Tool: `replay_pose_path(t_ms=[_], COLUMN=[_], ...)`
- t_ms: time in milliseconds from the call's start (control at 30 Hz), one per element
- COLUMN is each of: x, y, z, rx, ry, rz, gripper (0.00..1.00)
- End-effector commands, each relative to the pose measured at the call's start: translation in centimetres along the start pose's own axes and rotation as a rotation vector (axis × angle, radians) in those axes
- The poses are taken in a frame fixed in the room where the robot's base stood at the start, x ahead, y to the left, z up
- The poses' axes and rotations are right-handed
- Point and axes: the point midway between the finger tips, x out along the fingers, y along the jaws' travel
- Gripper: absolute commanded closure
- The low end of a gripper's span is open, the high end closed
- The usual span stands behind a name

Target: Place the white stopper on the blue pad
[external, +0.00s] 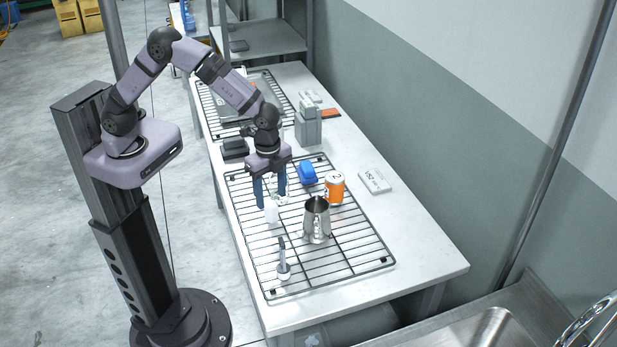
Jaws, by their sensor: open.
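My gripper (270,198) points down over the wire rack, its two blue fingers apart. A small white object (271,212), which may be the white stopper, stands at the fingertips. I cannot tell whether it is between the fingers or just in front of them, or whether they touch it. A blue object (307,174), possibly the blue pad, lies on the rack to the right of my gripper. Nothing shows on top of it. Another upright piece (284,268) with a pale round base and a grey stem stands near the front of the rack.
The black wire rack (340,268) covers much of the white table (432,262). An orange-and-white can (335,188) and a steel pitcher (317,222) stand right of my gripper. A grey device (307,125) stands behind. A white box (375,181) lies at the right.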

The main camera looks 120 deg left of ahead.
Motion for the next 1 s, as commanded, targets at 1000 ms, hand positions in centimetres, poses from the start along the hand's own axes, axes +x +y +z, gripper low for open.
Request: replay_pose_path(t_ms=[1000], x=[5.2], y=[-0.1], z=[0.6], rx=[0.001], ry=[0.000], rz=[0.000], gripper=[0.78])
